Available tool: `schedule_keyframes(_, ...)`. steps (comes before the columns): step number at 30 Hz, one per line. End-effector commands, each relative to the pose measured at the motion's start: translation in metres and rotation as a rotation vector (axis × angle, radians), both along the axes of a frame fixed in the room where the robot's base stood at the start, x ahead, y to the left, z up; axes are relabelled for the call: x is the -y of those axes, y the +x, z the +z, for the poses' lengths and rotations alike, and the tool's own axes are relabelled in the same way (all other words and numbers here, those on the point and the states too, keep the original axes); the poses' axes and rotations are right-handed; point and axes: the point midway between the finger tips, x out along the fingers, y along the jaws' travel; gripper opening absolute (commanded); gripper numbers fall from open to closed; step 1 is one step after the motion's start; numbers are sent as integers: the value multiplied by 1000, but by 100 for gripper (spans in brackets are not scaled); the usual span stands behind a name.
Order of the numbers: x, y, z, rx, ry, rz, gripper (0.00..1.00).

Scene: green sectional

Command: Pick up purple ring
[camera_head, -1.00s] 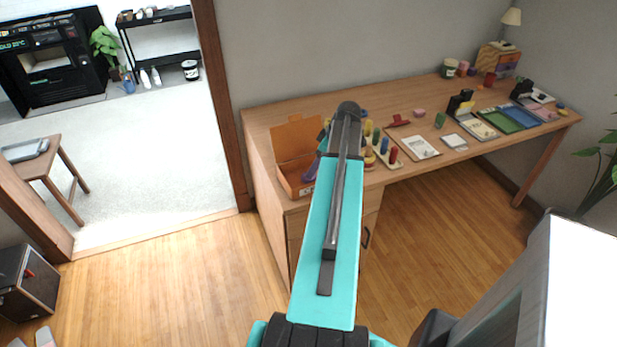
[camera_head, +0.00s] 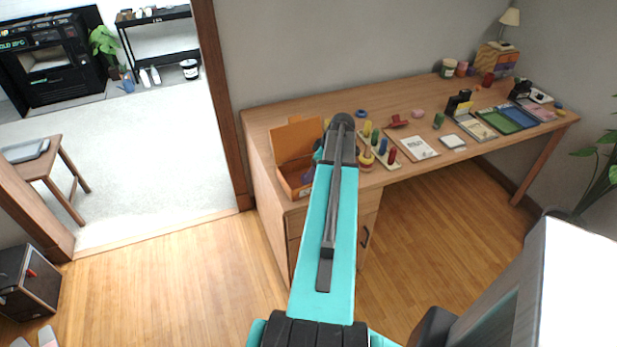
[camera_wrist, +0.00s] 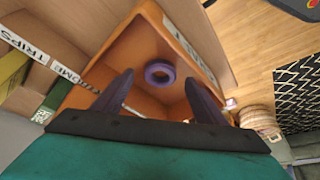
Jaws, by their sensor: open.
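The purple ring (camera_wrist: 160,72) shows in the wrist view. It lies inside an orange-brown open box (camera_wrist: 120,62), near the middle of its floor. My gripper (camera_wrist: 163,88) is open and empty. Its two dark fingers point toward the box, with the ring showing between and beyond their tips.
The wooden desk (camera_head: 258,122) carries coloured pegs on a board (camera_head: 392,164), a white booklet (camera_head: 418,147) and several trays further right. A blue ring (camera_head: 361,113) lies behind the pegs. A wall stands behind the desk. Floor (camera_head: 190,270) in front is clear.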

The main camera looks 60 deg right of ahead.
Motion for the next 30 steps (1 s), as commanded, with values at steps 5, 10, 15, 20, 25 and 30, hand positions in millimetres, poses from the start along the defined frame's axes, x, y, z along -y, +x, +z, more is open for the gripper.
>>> schedule_keyframes(5,-1,6,-13,0,1,2,66)
schedule_keyframes(10,-2,8,-19,0,1,1,66)
schedule_keyframes(15,-2,8,-19,0,1,1,66)
schedule_keyframes(20,-2,9,-19,0,1,1,66)
schedule_keyframes(25,-2,9,-19,0,1,1,66)
schedule_keyframes(30,-2,9,-19,0,1,1,42)
